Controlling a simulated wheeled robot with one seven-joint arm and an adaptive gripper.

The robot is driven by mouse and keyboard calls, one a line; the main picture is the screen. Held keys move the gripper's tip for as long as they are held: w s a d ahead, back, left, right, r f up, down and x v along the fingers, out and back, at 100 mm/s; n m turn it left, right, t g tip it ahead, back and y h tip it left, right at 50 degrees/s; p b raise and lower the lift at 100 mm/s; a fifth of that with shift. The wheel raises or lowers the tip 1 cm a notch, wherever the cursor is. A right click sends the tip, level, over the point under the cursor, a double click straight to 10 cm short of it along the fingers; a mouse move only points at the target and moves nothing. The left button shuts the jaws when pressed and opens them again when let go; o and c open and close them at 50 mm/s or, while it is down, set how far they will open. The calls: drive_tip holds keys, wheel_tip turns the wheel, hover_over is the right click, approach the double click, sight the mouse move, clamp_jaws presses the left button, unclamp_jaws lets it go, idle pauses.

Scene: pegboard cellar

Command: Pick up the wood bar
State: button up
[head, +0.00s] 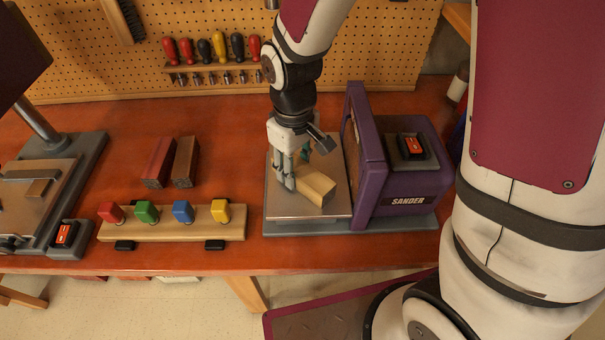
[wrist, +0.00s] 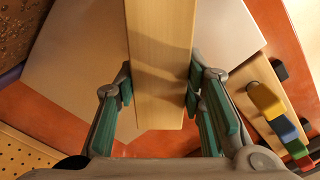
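The wood bar (head: 318,187) is a pale, square-edged block. It lies at a slant on the flat table (head: 300,207) of the purple sander. In the wrist view the bar (wrist: 160,60) runs up the middle of the picture, with its near end close to the palm. My gripper (head: 293,172) is down over the bar's far part. In the wrist view its teal-padded fingers (wrist: 160,95) stand on both sides of the bar, very close to its edges. I cannot tell whether the pads press on it. The fingertips are partly hidden by the bar.
The purple sander body (head: 395,185) stands close on the right of my gripper. A wooden rack with coloured blocks (head: 175,230) is to the left, with two dark bars (head: 172,162) behind it. A machine (head: 45,185) stands far left. The pegboard (head: 230,50) rises behind.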

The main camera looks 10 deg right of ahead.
clamp_jaws()
drive_tip(key=shift+r, duration=0.1)
